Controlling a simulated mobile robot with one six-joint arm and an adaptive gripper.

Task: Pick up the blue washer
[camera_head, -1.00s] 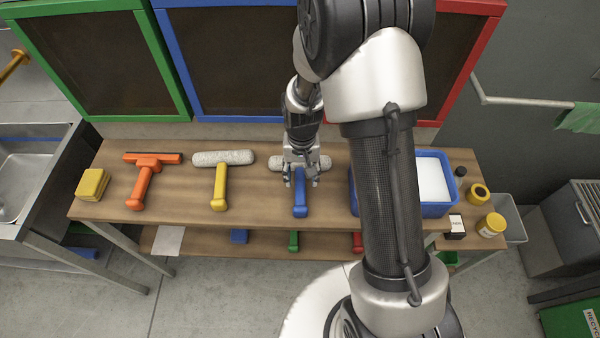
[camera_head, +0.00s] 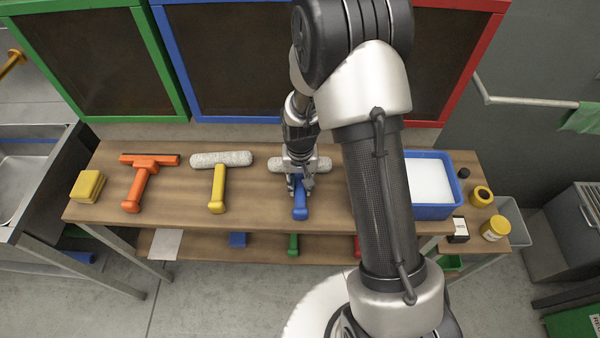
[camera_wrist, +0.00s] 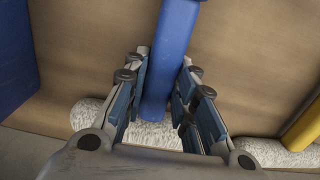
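The blue washer has a blue handle (camera_head: 300,212) and a fluffy grey-white head (camera_head: 325,165), and lies on the wooden bench with its handle toward the front. My gripper (camera_head: 300,188) is down over the handle, just in front of the head. In the wrist view, the blue handle (camera_wrist: 168,55) runs between the two fingers of my gripper (camera_wrist: 165,62). The fingers stand apart on either side of it, with a narrow gap showing on the right. The fluffy head (camera_wrist: 150,135) is partly hidden behind the gripper.
On the bench to the left are a yellow-handled washer (camera_head: 217,190), an orange squeegee (camera_head: 137,187) and yellow sponges (camera_head: 88,185). A blue tub (camera_head: 432,211) stands to the right, with small jars (camera_head: 495,228) beyond it. Framed panels rise behind the bench.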

